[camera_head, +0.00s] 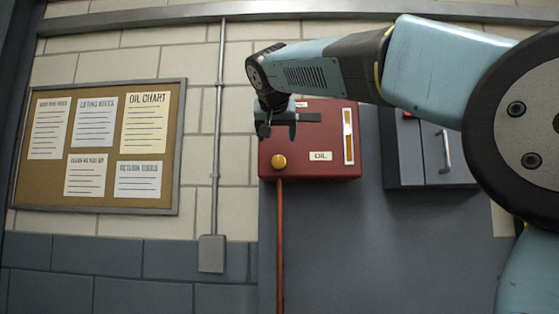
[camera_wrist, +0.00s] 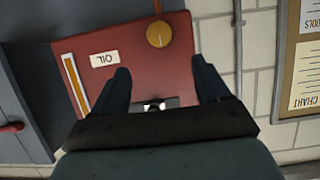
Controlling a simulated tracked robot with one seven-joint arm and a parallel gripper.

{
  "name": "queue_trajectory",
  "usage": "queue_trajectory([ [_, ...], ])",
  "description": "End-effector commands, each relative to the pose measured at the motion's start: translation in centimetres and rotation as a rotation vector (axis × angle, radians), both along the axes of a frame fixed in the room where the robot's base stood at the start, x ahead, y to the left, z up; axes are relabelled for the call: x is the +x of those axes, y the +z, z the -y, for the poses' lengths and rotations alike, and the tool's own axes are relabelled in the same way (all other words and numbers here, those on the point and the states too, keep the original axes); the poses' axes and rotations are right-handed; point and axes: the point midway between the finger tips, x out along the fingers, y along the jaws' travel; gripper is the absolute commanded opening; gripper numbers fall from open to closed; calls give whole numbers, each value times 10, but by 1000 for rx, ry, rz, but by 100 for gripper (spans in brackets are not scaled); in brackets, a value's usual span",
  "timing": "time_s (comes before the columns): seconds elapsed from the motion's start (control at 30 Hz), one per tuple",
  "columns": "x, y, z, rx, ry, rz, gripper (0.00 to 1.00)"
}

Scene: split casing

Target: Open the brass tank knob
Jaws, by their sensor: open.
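The round brass knob (camera_head: 279,161) sits low on the left of the front of the red oil tank (camera_head: 336,170) on the wall. In the wrist view, which is turned upside down, the knob (camera_wrist: 159,34) shows near the top edge of the red tank front (camera_wrist: 128,28). My gripper (camera_head: 277,128) is open and empty, above the knob in the head view. In the wrist view my two dark fingers (camera_wrist: 163,68) are spread wide, and the knob lies beyond their tips, apart from them. The gap between fingers and tank is hard to judge.
An orange pipe (camera_head: 280,240) runs down below the knob. A grey conduit (camera_head: 218,130) ends in a box (camera_head: 212,254) left of the tank. A notice board (camera_head: 60,188) hangs further left. A grey cabinet (camera_head: 408,165) stands at the tank's right.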

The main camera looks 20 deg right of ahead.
Motion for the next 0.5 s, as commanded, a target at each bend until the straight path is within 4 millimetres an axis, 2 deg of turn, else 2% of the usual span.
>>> queue_trajectory([
  [0.5,77,-35,24,-1,1,-5,76],
])
